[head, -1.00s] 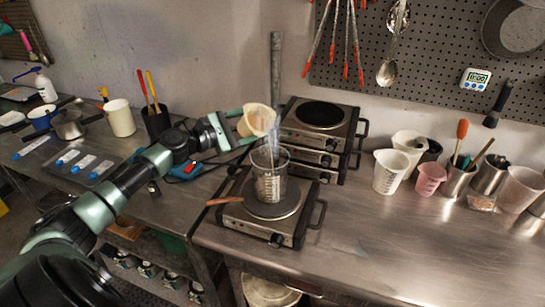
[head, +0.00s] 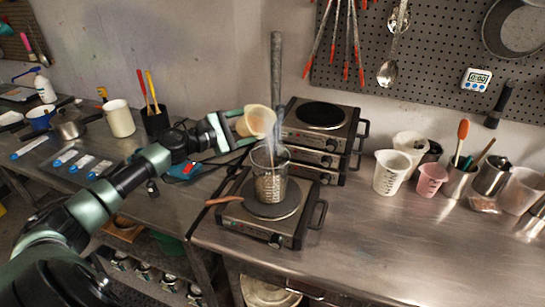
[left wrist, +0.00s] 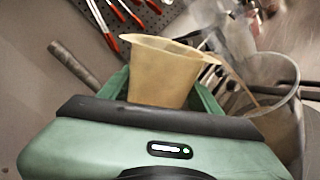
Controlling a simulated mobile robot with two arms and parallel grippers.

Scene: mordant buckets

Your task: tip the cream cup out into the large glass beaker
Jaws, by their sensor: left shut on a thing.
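The cream cup (head: 258,122) is held by my left gripper (head: 238,130) at the upper left of the large glass beaker (head: 269,178). The cup is tilted, its mouth turned toward the camera and the beaker side. In the left wrist view the cream cup (left wrist: 162,72) sits between the green fingers, and the beaker (left wrist: 280,105) shows at the right. The cup's inside is hard to make out. The beaker stands on a hot plate, with brownish contents low in it and pale vapour above. My right gripper is not in view.
The front hot plate (head: 262,215) has a wooden-looking handle at its left. Stacked hot plates (head: 320,135) stand behind. Cups and tool holders (head: 430,178) line the wall at the right. The front right of the steel table (head: 400,245) is clear.

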